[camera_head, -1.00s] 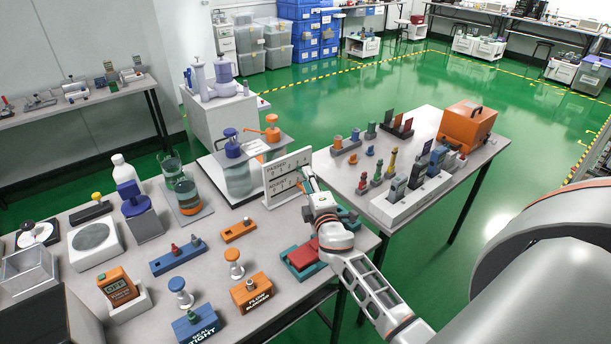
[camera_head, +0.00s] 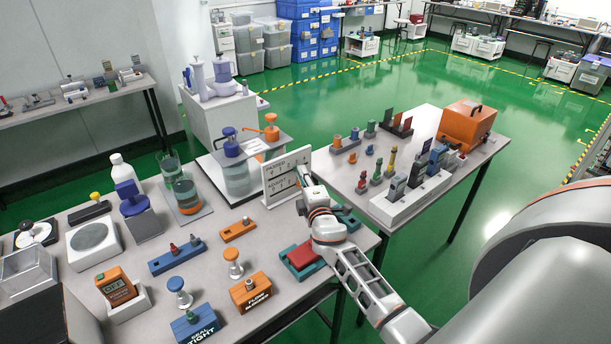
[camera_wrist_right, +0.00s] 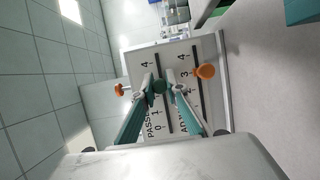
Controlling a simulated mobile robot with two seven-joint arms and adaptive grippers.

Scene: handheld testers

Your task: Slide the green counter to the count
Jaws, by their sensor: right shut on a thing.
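A white counting board (camera_head: 276,185) stands upright at the back right of the near bench, with a PASSED row above an ADJUST row, each with numbers and a slot. It fills the middle of the right wrist view, turned sideways (camera_wrist_right: 135,65). The green counter (camera_wrist_right: 160,87) is on the PASSED slot, between the fingertips of my right gripper (camera_wrist_right: 163,82), which is shut on it. The fingers hide the numbers beside it, so its exact count is unclear. An orange counter (camera_wrist_right: 205,71) sits on the ADJUST slot near 3. My right gripper (camera_head: 303,177) is at the board's face.
A clear jar with a blue pump (camera_head: 236,170) stands behind left of the board, and an orange pump (camera_head: 271,130) behind it. A red and teal tray (camera_head: 303,256) lies below my right arm. An orange block (camera_head: 239,230) lies left of it.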

